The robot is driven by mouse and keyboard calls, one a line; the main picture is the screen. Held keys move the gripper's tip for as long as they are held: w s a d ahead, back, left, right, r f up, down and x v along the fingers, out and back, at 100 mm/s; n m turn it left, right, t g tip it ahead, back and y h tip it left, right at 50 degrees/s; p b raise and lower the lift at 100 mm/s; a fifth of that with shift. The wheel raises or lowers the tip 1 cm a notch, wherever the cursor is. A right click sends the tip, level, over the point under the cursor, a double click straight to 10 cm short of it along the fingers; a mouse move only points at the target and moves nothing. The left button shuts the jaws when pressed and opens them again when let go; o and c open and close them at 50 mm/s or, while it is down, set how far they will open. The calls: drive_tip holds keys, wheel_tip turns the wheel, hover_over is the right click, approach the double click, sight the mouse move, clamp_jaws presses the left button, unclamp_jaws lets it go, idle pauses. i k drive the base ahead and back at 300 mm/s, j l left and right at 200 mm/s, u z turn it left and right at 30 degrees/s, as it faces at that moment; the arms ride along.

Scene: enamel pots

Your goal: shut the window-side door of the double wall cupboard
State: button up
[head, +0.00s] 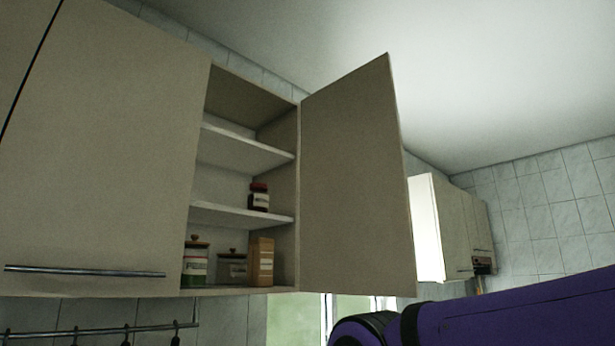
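The double wall cupboard hangs at the left and centre of the head view. Its right door (352,185), on the window side, stands wide open, swung out to the right on its hinged edge beside the shelves. Its left door (110,150) is shut and has a horizontal bar handle (85,271) near its bottom. The open half shows shelves (240,214) inside. No handle shows on the face of the open door turned to me. My gripper is not in view; only a purple link of my arm shows at the bottom right, below the open door.
A dark-lidded jar (259,197) stands on a shelf; two jars (195,264) and a tan box (262,262) stand at the bottom. A rail with hooks (100,335) runs below. Another wall cupboard (455,228) hangs beyond the door. Part of a window (345,308) shows below.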

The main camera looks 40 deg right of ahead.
sight(356, 233)
drive_tip(key=l+u, duration=0.3)
drive_tip(key=l, duration=0.25)
drive_tip(key=k+l+u, duration=0.1)
drive_tip(key=l+u, duration=0.2)
drive_tip(key=l, duration=0.25)
drive_tip(key=k+l+u, duration=0.1)
drive_tip(key=l+u, duration=0.2)
drive_tip(key=l, duration=0.2)
drive_tip(key=k+l, duration=0.1)
drive_tip(key=l, duration=0.25)
drive_tip(key=k+l, duration=0.1)
drive_tip(key=l, duration=0.3)
drive_tip(key=k+l+u, duration=0.1)
drive_tip(key=l, duration=0.25)
drive_tip(key=k+l, duration=0.15)
drive_tip(key=l, duration=0.25)
drive_tip(key=k+l, duration=0.15)
drive_tip(key=l, duration=0.2)
drive_tip(key=k+l, duration=0.1)
drive_tip(key=l, duration=0.25)
drive_tip(key=k+l+u, duration=0.1)
drive_tip(key=l, duration=0.25)
